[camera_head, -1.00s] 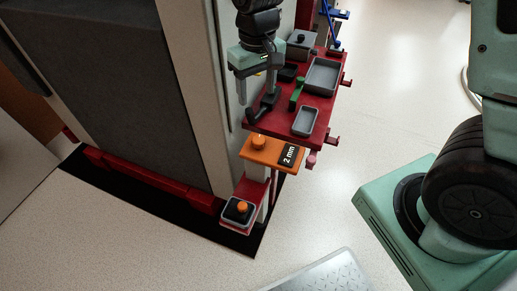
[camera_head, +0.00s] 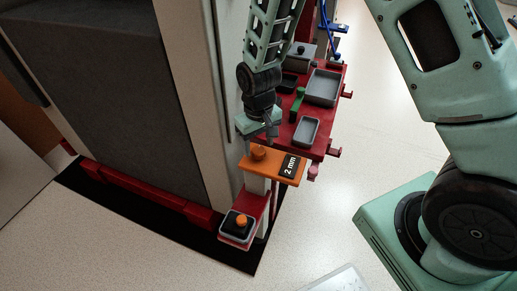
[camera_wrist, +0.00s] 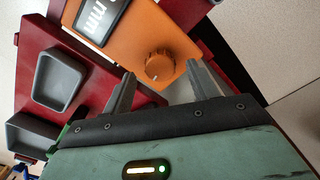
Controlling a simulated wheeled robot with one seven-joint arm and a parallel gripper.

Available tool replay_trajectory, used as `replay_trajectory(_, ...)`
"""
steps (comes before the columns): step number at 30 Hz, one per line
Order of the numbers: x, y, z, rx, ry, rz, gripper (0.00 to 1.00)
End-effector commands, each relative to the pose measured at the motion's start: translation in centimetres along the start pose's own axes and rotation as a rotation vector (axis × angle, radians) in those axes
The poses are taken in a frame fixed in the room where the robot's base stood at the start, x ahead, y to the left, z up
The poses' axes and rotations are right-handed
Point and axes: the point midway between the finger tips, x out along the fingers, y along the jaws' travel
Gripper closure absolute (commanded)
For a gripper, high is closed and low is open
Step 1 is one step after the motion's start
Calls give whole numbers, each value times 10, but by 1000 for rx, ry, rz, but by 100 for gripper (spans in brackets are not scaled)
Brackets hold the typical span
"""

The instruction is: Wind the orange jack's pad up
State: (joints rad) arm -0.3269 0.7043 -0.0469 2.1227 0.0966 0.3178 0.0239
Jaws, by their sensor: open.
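The orange jack (camera_head: 272,168) is a flat orange block with a black "2 mm" label (camera_head: 290,165) and a round orange knob (camera_head: 258,153) on top. In the wrist view the knob (camera_wrist: 159,64) shows a pale index mark, and the label (camera_wrist: 99,20) is cut by the top edge. My gripper (camera_head: 259,141) is over the knob end of the jack. In the wrist view its two fingers (camera_wrist: 160,74) are apart, one on each side of the knob, with a gap to it. The jack's pad cannot be made out.
A red shelf (camera_head: 318,138) behind the jack bears grey trays (camera_head: 306,131) and a green part (camera_head: 297,101). Below the jack, a grey tray (camera_head: 224,232) holds a black block with an orange top (camera_head: 241,221). A tall grey panel (camera_head: 110,90) stands left.

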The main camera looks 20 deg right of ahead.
Motion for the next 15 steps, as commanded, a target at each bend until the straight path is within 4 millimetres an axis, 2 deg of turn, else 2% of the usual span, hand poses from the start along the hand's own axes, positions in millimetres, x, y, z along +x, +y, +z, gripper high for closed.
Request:
replay_trajectory(1, 8, 0, 0, 0, -1, 0, 41)
replay_trajectory(6, 20, 0, 0, 1, 1, -1, 41)
replay_trajectory(15, 22, 0, -1, 1, 2, -1, 41)
